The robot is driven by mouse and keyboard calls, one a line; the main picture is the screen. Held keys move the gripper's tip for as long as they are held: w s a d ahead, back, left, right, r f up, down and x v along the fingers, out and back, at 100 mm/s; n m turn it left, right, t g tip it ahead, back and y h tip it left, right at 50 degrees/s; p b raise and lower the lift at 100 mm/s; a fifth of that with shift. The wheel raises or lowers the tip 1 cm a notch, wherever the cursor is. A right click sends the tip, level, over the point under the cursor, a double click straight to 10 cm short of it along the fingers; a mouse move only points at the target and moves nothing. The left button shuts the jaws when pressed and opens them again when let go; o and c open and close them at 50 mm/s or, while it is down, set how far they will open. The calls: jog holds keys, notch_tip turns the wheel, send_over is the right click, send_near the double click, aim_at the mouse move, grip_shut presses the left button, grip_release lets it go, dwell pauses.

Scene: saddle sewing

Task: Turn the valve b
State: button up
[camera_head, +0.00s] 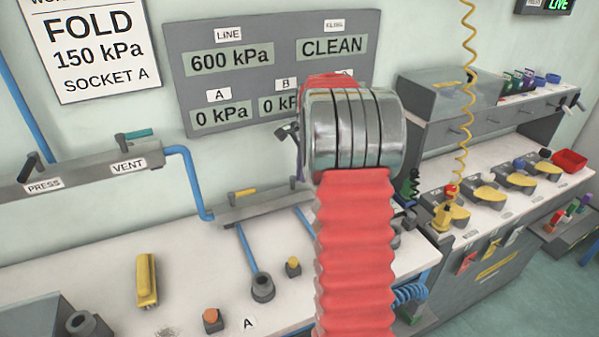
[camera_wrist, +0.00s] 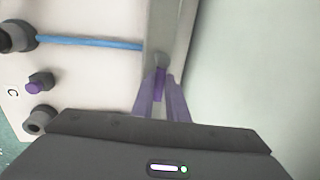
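In the wrist view, the two fingers of my gripper (camera_wrist: 162,92) reach forward with a small purple valve handle (camera_wrist: 160,84) between their tips. I cannot tell whether they press on it. The handle sits on a grey rail (camera_wrist: 168,35). In the head view my arm hides most of the gripper. No letter is legible on these valves, so I cannot tell which is b.
The wall panel (camera_head: 200,85) reads 0 kPa for A; the B reading is partly hidden. An orange knob (camera_head: 211,316), a yellow knob (camera_head: 293,265) and a grey socket (camera_head: 262,286) stand on the white bench.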

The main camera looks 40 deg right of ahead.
jog(key=shift+w+r, duration=0.1)
jog(key=shift+w, duration=0.1)
grip_shut()
jog(key=shift+a, duration=0.3)
jog(key=shift+d, duration=0.25)
